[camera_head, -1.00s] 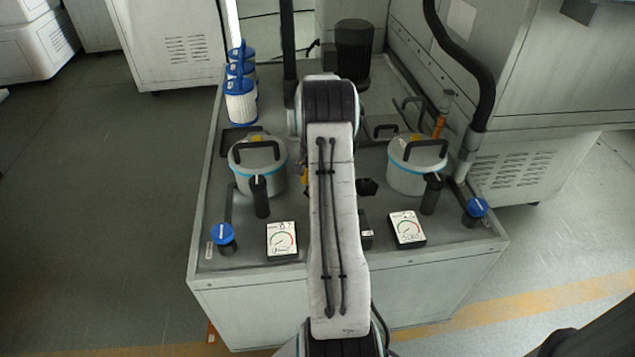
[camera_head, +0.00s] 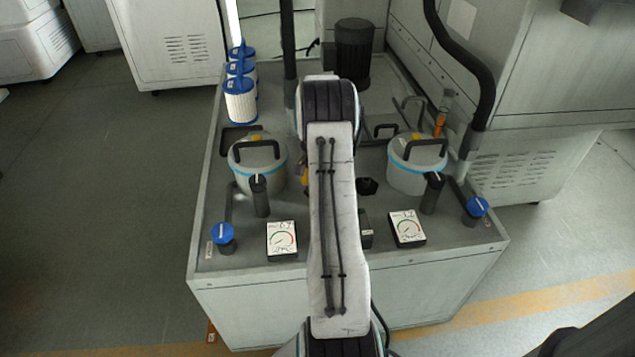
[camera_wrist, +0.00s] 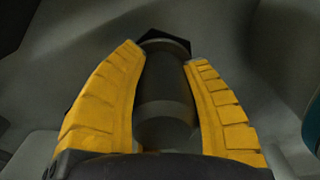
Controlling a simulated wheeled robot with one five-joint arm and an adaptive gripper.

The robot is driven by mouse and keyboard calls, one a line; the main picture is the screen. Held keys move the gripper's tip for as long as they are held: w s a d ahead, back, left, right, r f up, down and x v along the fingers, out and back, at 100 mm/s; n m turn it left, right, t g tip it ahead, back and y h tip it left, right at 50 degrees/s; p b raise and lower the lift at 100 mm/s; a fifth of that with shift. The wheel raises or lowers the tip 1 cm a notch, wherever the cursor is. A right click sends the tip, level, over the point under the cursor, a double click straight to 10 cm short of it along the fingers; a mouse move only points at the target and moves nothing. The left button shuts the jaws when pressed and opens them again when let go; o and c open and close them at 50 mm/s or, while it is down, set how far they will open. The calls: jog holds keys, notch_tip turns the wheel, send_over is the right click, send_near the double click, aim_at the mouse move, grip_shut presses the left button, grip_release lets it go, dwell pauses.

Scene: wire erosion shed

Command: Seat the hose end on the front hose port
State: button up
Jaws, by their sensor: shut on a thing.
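My gripper (camera_wrist: 165,60) shows in the wrist view with its two yellow fingers closed on either side of a dark grey cylinder, which I take to be the hose end (camera_wrist: 165,95). A black, angular, flange-like shape (camera_wrist: 154,37) shows at the cylinder's far end. I cannot tell whether it is part of the hose end or the front hose port, nor whether the two are joined. In the head view my arm hides most of the gripper and what it holds; only a sliver of yellow shows left of the arm. A black angular fitting (camera_head: 367,187) sits on the bench right of the arm.
Two lidded grey canisters with blue bands, left (camera_head: 258,168) and right (camera_head: 416,170), flank my arm. Blue knobs (camera_head: 223,233) (camera_head: 476,208) and two gauges (camera_head: 282,239) (camera_head: 407,228) stand near the front. Filters (camera_head: 240,102) and a dark cylinder (camera_head: 354,55) stand behind.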

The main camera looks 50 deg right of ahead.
jog(key=shift+f, duration=0.3)
jog(key=o, duration=0.9)
jog(key=shift+f, duration=0.1)
jog(key=shift+s+r+p, duration=0.1)
jog(key=shift+r+p, duration=3.7)
jog(key=shift+r, duration=1.75)
